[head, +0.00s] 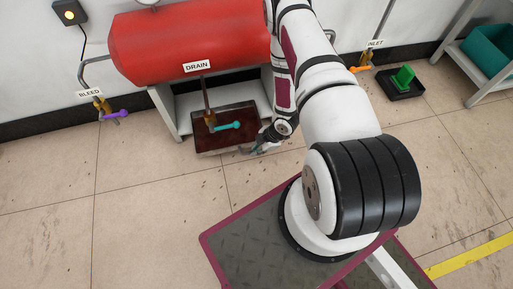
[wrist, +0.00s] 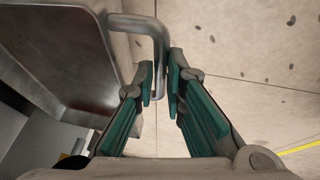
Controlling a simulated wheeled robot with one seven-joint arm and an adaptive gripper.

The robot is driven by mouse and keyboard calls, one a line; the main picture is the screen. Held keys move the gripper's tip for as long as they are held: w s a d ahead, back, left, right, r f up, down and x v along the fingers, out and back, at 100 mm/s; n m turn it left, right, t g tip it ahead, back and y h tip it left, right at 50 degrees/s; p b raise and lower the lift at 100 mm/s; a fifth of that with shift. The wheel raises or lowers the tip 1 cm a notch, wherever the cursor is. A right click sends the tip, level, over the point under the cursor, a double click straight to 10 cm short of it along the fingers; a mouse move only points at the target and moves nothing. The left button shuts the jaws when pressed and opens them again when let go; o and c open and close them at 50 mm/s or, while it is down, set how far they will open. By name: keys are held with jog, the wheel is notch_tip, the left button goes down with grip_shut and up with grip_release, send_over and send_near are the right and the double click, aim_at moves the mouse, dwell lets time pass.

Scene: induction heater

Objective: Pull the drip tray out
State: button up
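The drip tray (head: 198,145) is a shallow rusty-brown metal pan on the floor under the red tank, between the stand's legs. Its wall (wrist: 70,50) fills the upper left of the wrist view. A grey bent-bar handle (wrist: 159,45) sticks out from the tray. My gripper (wrist: 161,82) has its two teal-padded fingers on either side of the handle bar, with almost no gap to it, so it looks shut on the handle. In the head view my gripper (head: 256,143) is at the tray's front right, and the handle is mostly hidden.
The red tank (head: 150,45) stands above on a grey stand (head: 163,108). A drain pipe with a teal valve lever (head: 227,126) hangs over the tray. A purple bleed valve (head: 117,114) is at left. A black tray with a green item (head: 403,78) lies at right. Floor in front is clear.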

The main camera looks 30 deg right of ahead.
jog(key=o, duration=0.4)
jog(key=shift+c, duration=0.2)
jog(key=v, duration=1.2)
